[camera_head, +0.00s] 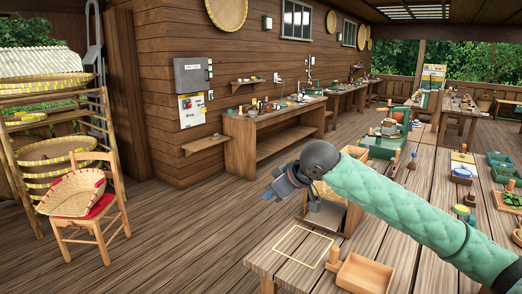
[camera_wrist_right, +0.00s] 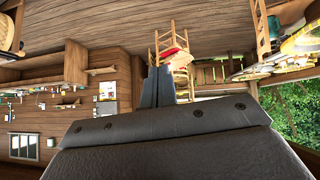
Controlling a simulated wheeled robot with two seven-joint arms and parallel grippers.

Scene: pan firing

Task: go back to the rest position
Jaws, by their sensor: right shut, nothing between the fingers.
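My right arm comes in from the lower right of the head view in a green quilted sleeve. My right gripper (camera_head: 270,192) is held out past the left end of the wooden table (camera_head: 262,262), over the open floor side. In the right wrist view the two dark fingers (camera_wrist_right: 158,86) stand close together, shut with nothing held. That view is turned upside down, with the chair (camera_wrist_right: 176,56) behind the fingertips. My left gripper does not show in either view.
A wooden tray (camera_head: 364,275) and a yellow square outline (camera_head: 302,246) are on the near table end. A wooden box stands partly hidden behind my forearm. A chair (camera_head: 82,208) with a basket stands at left. The floor (camera_head: 190,240) between is clear.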

